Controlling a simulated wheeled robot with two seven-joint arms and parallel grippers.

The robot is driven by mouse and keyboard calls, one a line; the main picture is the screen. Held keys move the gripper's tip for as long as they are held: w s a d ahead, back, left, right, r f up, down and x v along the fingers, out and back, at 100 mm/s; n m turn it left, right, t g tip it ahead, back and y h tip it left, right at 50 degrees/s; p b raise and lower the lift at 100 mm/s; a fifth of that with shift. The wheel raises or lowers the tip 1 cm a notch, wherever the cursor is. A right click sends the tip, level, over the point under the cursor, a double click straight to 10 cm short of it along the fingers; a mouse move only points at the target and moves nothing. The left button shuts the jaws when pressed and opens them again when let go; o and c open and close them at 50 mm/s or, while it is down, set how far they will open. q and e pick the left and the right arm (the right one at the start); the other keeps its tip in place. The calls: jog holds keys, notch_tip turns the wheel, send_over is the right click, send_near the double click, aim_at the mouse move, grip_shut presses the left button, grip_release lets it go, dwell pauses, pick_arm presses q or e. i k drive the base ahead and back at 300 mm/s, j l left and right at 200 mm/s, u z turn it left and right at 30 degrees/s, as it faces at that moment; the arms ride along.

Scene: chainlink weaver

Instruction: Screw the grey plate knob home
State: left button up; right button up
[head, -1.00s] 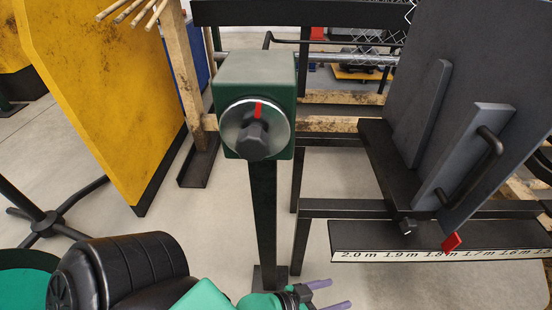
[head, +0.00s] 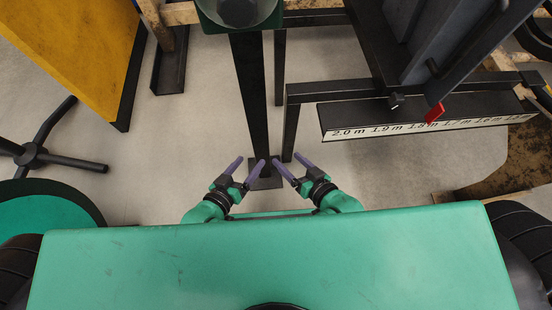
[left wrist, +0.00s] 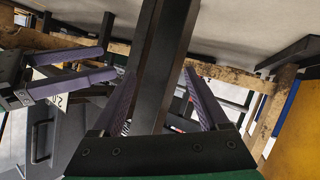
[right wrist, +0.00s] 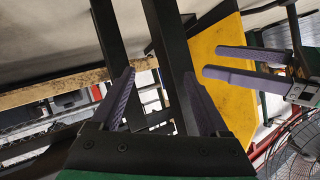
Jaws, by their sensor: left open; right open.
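The grey plate (head: 440,45) stands tilted at the upper right in the head view. At its lower edge are a small dark knob (head: 397,101) and a red tab (head: 434,113); I cannot tell which part the task's knob is. My left gripper (head: 249,163) and right gripper (head: 289,162) are both open and empty. They sit close together, left of and nearer me than the plate. The post shows beyond the left fingers (left wrist: 150,100) and beyond the right fingers (right wrist: 160,95) in the wrist views.
A dark post (head: 250,100) carries a green box (head: 207,22) with a round dial (head: 240,8), mostly cut off above. A ruler ledge (head: 430,124) runs below the plate. A yellow panel (head: 75,50) and a tripod foot (head: 32,155) are at left. Bare floor (head: 170,150) lies between.

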aim_at(396, 101)
jog(key=z, duration=1.05)
